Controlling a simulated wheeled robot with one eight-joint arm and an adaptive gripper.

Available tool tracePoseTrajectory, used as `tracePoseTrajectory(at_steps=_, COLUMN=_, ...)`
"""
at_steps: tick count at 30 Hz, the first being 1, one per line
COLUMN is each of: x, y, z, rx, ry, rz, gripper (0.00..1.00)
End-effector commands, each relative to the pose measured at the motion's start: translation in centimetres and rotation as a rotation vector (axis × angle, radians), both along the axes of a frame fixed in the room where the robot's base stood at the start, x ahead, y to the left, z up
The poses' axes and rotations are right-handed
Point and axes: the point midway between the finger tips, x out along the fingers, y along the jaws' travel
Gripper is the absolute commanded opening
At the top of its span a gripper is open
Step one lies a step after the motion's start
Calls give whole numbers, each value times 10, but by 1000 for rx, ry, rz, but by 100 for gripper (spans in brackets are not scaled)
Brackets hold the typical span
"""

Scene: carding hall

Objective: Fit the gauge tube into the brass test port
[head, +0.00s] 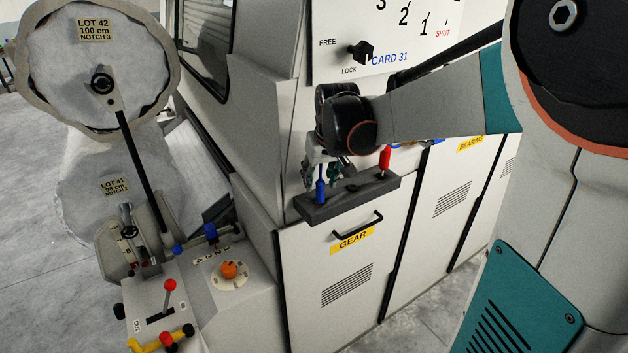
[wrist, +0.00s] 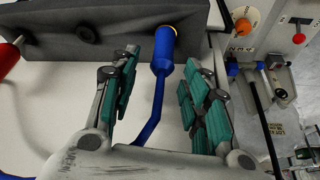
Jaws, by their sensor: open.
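A dark grey rack (head: 345,199) juts from the front of the white cabinet, above the GEAR label. A blue tube-like piece (head: 320,190) stands at its left end. In the wrist view this blue piece (wrist: 163,50) has a yellowish rim at its top end, and a thin blue line runs from its lower end. My gripper (head: 328,165) is at the rack; in the wrist view its open teal-padded fingers (wrist: 161,75) stand either side of the blue piece, with visible gaps. I cannot tell which piece is the gauge tube, and cannot pick out a brass test port.
A red-handled piece (head: 384,160) stands at the rack's right end. A black door handle (head: 358,226) is below. To the left are a control panel with an orange knob (head: 229,269), a red-topped lever (head: 169,287) and a large roll (head: 85,60). Grey floor lies front right.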

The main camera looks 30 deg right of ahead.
Motion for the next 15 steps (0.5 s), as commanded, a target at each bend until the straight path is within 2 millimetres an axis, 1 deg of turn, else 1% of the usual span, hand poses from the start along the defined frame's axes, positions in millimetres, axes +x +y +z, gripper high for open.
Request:
tracePoseTrajectory(at_steps=3, x=0, y=0, z=22, rx=0, ry=0, rz=0, gripper=43)
tracePoseTrajectory(at_steps=9, x=0, y=0, z=56, rx=0, ry=0, rz=0, gripper=43)
tracePoseTrajectory(at_steps=12, x=0, y=0, z=68, rx=0, ry=0, rz=0, gripper=43)
tracePoseTrajectory(at_steps=15, x=0, y=0, z=75, rx=0, ry=0, rz=0, gripper=43)
